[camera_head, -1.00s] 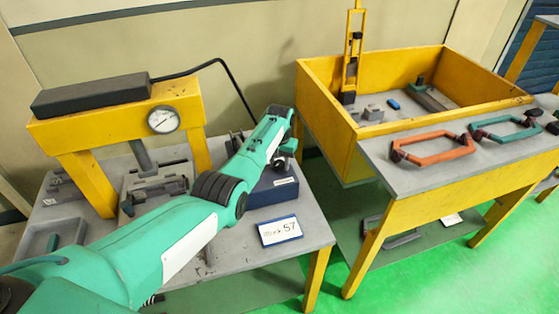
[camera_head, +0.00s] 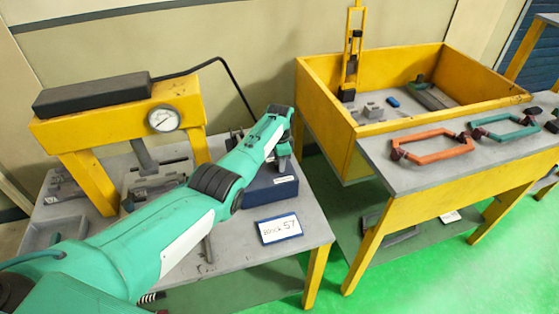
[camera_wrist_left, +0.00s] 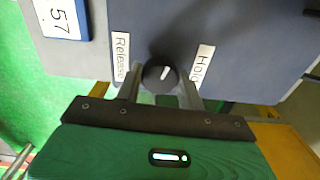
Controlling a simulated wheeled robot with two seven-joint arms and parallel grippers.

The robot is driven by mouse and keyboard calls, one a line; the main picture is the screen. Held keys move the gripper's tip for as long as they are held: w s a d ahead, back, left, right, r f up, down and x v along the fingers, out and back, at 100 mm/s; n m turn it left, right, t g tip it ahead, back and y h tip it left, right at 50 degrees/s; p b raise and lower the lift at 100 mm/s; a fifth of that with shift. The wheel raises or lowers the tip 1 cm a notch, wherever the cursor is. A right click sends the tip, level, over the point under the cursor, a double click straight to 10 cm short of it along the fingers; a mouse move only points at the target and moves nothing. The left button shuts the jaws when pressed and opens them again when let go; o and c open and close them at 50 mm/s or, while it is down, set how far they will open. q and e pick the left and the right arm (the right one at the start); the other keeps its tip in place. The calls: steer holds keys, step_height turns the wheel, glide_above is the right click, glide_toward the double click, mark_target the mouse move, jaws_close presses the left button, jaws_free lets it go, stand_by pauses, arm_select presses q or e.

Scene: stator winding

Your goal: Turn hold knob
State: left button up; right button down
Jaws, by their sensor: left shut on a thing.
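The knob (camera_wrist_left: 160,77) is black and round with a white pointer mark. It sits between a "Release" label (camera_wrist_left: 121,58) on the left and a "Hold" label (camera_wrist_left: 203,63) on the right in the left wrist view. The white mark points up and slightly right in that view. My left gripper (camera_wrist_left: 160,84) is shut on the knob, one finger on each side of it. In the head view my left arm reaches to the dark blue control box (camera_head: 270,190), and hides the knob there. My right gripper is not in view.
A yellow press with a gauge (camera_head: 164,118) stands on the grey table at the left. A "57" sign (camera_head: 279,229) lies in front of the box. A yellow-walled bin (camera_head: 327,108) and a bench with orange (camera_head: 435,147) and teal (camera_head: 505,127) frames stand at the right.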

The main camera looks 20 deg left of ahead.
arm_select(q)
steer(key=m, duration=0.3)
steer(key=shift+m, duration=0.4)
steer(key=m, duration=0.3)
steer(key=shift+m, duration=0.3)
steer(key=m+b, duration=0.1)
steer(key=m, duration=0.3)
steer(key=shift+m, duration=1.7)
steer(key=o, duration=1)
steer(key=shift+c, duration=0.2)
steer(key=shift+r, duration=0.1)
